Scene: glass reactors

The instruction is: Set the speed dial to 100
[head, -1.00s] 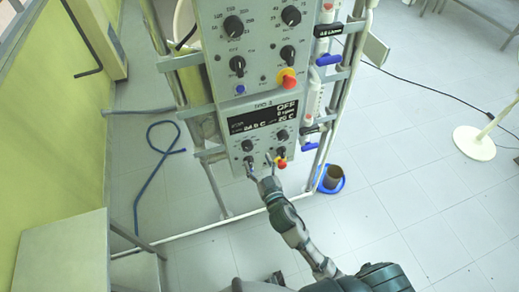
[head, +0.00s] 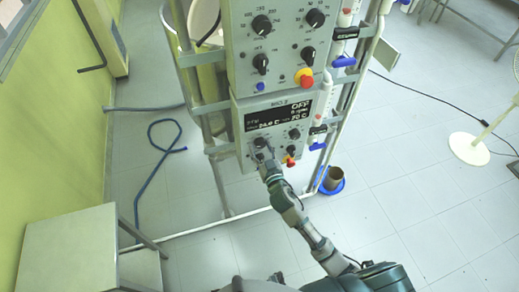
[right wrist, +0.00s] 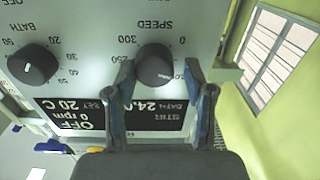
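The speed dial (right wrist: 155,66) is a round black knob on the light grey control panel, under the word SPEED, seen upside down in the right wrist view. Numbers such as 0, 200 and 300 ring it. In the head view the speed dial (head: 260,143) sits below the display, at the lower unit's left. My right gripper (right wrist: 158,72) is open, with one finger on each side of the dial; I cannot tell whether they touch it. In the head view my right gripper (head: 263,157) is at the panel face. The dial's pointer is not clear. My left gripper is out of view.
The display (right wrist: 90,115) reads OFF and 0 rpm. The BATH dial (right wrist: 32,64) is beside the speed dial. An upper unit (head: 284,40) with more knobs stands above, and metal frame posts flank the panel.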

